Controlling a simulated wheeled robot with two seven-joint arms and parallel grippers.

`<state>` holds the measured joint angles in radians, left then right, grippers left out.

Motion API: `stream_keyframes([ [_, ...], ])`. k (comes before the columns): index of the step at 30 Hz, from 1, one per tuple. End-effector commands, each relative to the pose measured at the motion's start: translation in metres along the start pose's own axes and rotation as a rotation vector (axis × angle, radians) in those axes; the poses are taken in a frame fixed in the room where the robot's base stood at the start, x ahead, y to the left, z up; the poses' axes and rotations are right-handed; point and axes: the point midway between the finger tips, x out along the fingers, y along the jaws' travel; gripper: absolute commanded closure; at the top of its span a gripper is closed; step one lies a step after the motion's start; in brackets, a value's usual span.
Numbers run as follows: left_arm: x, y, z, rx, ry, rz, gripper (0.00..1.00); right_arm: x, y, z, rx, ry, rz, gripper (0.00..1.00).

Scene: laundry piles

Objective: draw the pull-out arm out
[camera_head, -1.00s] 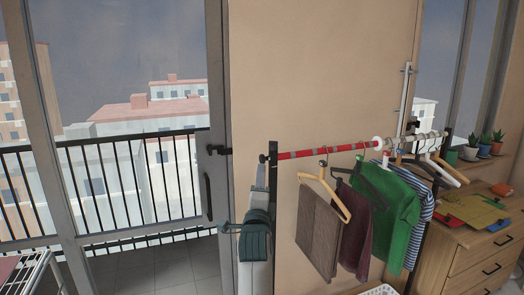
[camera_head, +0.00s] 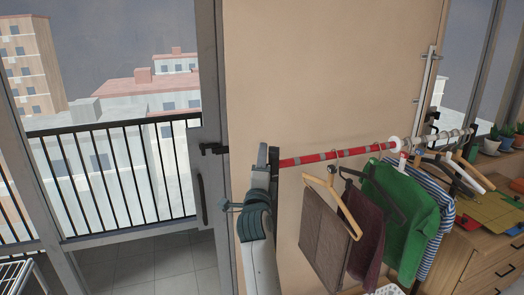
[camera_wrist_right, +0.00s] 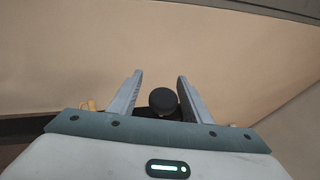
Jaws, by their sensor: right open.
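The pull-out arm is a red and grey striped rod (camera_head: 325,157) in the head view. It runs from a white collar (camera_head: 395,143) to a dark upright piece (camera_head: 274,165) at its left end. My right gripper (camera_head: 267,155), on its grey and teal wrist, is by this left end, with its fingers hard to make out. In the right wrist view my right gripper (camera_wrist_right: 159,82) is open. A round black knob (camera_wrist_right: 163,98) shows between its two fingers, with no clear contact. My left gripper is not in view.
Brown trousers (camera_head: 325,235), a dark red garment (camera_head: 365,238) and a green shirt (camera_head: 405,208) hang on hangers below the rail. A wooden dresser (camera_head: 485,262) stands at the right. The door handle (camera_head: 202,200) is left of my arm. A white rack (camera_head: 25,278) is lower left.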

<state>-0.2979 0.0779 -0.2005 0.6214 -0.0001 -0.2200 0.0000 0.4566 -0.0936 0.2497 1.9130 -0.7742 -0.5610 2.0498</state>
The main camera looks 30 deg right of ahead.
Motion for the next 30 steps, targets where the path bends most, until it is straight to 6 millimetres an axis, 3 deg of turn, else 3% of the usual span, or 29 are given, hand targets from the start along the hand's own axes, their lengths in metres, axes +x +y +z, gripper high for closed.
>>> stream_keyframes([
  [12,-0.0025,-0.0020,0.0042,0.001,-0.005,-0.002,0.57,-0.0003,-0.0014,0.0000,-0.001,0.001,0.000,0.56],
  [18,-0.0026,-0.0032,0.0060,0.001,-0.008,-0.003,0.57,-0.0003,-0.0015,0.0000,-0.001,0.001,0.000,1.00],
  [30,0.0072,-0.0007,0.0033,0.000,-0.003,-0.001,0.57,0.0061,0.0022,0.0035,0.003,0.000,-0.001,1.00],
])
